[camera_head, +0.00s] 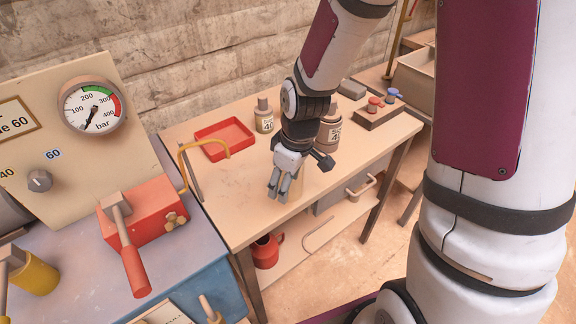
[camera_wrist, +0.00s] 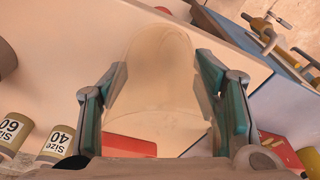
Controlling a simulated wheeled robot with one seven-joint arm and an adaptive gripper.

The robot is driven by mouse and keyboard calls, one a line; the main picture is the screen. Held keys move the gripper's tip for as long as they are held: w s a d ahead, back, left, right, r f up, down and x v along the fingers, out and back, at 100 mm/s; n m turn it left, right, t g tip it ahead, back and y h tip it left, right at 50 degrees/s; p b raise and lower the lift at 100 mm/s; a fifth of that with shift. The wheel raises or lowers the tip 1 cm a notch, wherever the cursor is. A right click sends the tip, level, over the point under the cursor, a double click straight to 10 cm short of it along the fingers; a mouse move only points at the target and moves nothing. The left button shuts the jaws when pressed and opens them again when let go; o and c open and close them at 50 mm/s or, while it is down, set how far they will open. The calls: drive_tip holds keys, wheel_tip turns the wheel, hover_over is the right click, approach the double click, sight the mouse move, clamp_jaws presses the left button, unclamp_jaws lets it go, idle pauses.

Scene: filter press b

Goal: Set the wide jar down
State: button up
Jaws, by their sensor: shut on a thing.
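My gripper (camera_head: 280,190) points down over the front part of the wooden table. Its two fingers show in the wrist view (camera_wrist: 160,105), shut on the wide jar (camera_wrist: 155,75), a pale beige, rounded, wide vessel between the finger pads. In the head view the jar (camera_head: 297,186) is mostly hidden behind the fingers, a tan patch beside them. It is close to the tabletop, but I cannot tell whether its base touches.
A red tray (camera_head: 225,138), a Size 40 bottle (camera_head: 264,117) and a larger labelled bottle (camera_head: 329,133) stand behind my gripper. A knob block (camera_head: 375,111) is at the back right. The red lever box (camera_head: 143,208) is left. The front-left tabletop (camera_head: 235,200) is clear.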

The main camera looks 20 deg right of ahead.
drive_tip(key=s+a, duration=0.3)
drive_tip(key=s, duration=0.5)
drive_tip(key=w+d+m, duration=0.2)
drive_tip(key=w, duration=0.3)
drive_tip(key=w+d+f+m, duration=0.1)
drive_tip(key=w+d+m, duration=0.1)
drive_tip(key=w, duration=0.3)
drive_tip(key=w+d+f+m+h, duration=0.1)
drive_tip(key=w+d+m, duration=0.1)
drive_tip(key=w+m, duration=0.2)
drive_tip(key=shift+w+d, duration=0.2)
drive_tip(key=shift+w, duration=0.4)
